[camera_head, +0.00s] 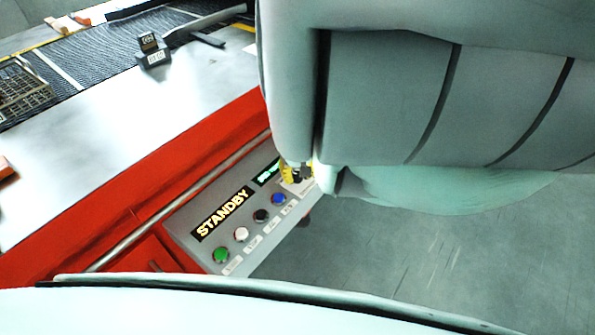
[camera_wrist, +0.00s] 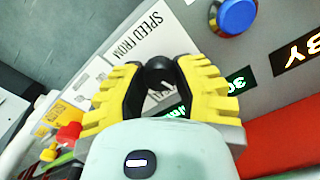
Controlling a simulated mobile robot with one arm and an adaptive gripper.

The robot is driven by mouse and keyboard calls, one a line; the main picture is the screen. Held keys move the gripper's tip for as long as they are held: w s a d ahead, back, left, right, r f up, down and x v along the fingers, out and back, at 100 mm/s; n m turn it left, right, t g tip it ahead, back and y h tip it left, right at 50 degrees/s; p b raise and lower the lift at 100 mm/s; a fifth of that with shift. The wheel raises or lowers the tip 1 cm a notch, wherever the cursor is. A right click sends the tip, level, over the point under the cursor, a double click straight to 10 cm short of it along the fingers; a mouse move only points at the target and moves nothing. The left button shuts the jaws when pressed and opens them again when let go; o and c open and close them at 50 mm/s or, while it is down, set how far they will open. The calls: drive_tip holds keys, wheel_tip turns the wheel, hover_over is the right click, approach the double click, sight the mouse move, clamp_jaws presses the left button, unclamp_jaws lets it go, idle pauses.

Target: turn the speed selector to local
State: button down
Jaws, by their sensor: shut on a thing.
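The speed selector (camera_wrist: 158,72) is a black knob with a pale mark on the grey control panel, beside a white label that reads "SPEED". My gripper (camera_wrist: 157,80) has its yellow ridged fingers closed on either side of this knob in the wrist view. In the head view my gripper (camera_head: 286,173) is a small yellow patch at the panel's far end, and my arm hides most of it and the selector. The knob's exact setting cannot be read.
The panel (camera_head: 205,254) carries a STANDBY display (camera_head: 222,213), a green-lit display (camera_head: 267,173), and green (camera_head: 221,254), white (camera_head: 241,233), black (camera_head: 261,215) and blue (camera_head: 279,199) buttons close to my gripper. The red conveyor frame (camera_head: 130,200) lies left; open floor (camera_head: 430,270) lies right.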

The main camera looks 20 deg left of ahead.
drive_tip(key=m+p, duration=0.1)
drive_tip(key=m, duration=0.4)
drive_tip(key=shift+m, duration=0.3)
drive_tip(key=shift+m+p, duration=0.3)
drive_tip(key=shift+m, duration=1.9)
drive_tip(key=c, duration=0.6)
unclamp_jaws()
